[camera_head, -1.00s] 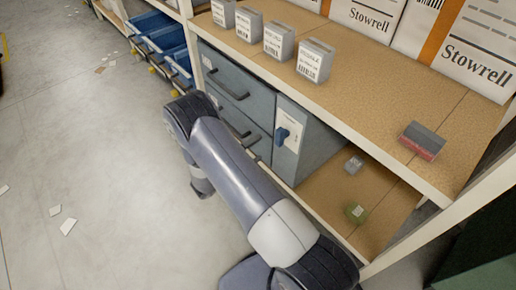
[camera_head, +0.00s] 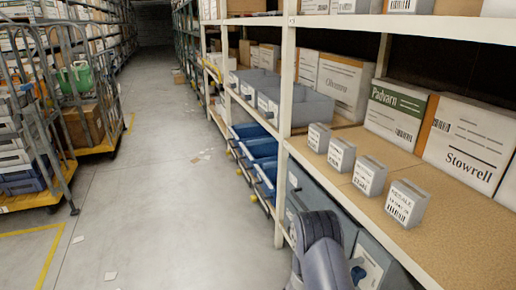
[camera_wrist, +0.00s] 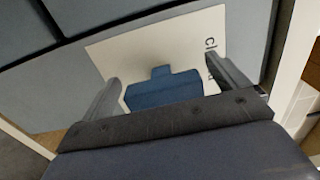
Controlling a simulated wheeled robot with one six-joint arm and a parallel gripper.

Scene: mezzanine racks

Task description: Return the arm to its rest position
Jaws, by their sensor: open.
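My gripper (camera_wrist: 165,92) is open in the wrist view, its two fingers spread apart at left and right. A blue knob or latch (camera_wrist: 165,88) on a white label plate (camera_wrist: 130,50) shows between the fingers. I cannot tell whether the fingers touch it. The plate is on a grey cabinet front (camera_wrist: 25,85). In the head view my arm (camera_head: 322,255) reaches up from the bottom edge beside the cabinet, and the blue latch (camera_head: 358,271) shows just right of it. The gripper itself is hidden in the head view.
Several small grey labelled boxes (camera_head: 370,176) stand on the shelf board (camera_head: 460,240) above the cabinet. Large cartons (camera_head: 470,150) stand behind. Blue bins (camera_head: 262,170) sit left of the upright (camera_head: 287,100). A loaded trolley (camera_head: 70,120) stands far left. The aisle floor (camera_head: 160,200) is mostly open.

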